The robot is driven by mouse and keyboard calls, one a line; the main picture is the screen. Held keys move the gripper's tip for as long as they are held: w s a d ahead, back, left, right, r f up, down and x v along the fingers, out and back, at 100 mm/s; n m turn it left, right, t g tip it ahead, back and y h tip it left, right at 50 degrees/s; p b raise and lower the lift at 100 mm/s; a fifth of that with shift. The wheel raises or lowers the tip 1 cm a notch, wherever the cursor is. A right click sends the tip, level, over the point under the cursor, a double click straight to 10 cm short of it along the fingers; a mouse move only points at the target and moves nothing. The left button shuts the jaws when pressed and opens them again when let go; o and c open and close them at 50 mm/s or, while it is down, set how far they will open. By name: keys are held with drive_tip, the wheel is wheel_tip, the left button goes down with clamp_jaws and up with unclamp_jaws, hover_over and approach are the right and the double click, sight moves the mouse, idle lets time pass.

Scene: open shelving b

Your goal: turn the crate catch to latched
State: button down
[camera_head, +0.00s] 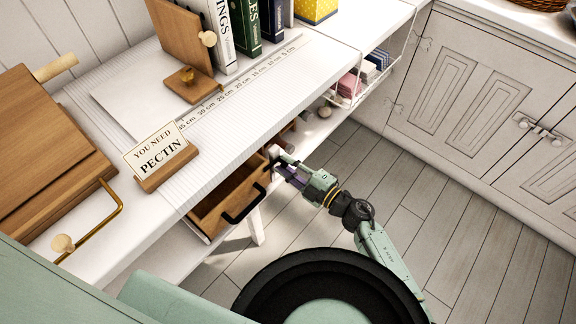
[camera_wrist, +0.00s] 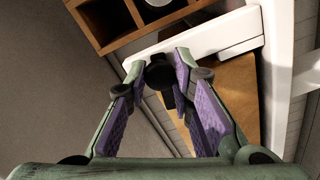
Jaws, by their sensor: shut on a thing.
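My gripper (camera_head: 279,164) reaches under the worktop, beside the open wooden drawer-like crate (camera_head: 213,218) with a black handle. In the wrist view my gripper (camera_wrist: 160,64) has its fingertips closed on either side of a dark round knob, which I take to be the crate catch (camera_wrist: 159,76). The knob stands before a white rail, and a dark stem shows below it between the purple pads. Whether the catch is latched cannot be told. In the head view the catch is hidden by my gripper.
A white table leg (camera_head: 257,226) stands beside the drawer. A compartmented wooden box (camera_wrist: 119,43) is close in the wrist view. Floor (camera_head: 385,160) at right is clear.

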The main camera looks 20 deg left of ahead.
drive_tip(key=shift+n, duration=1)
drive_tip(key=c, duration=1.4)
unclamp_jaws()
drive_tip(key=v, duration=1.2)
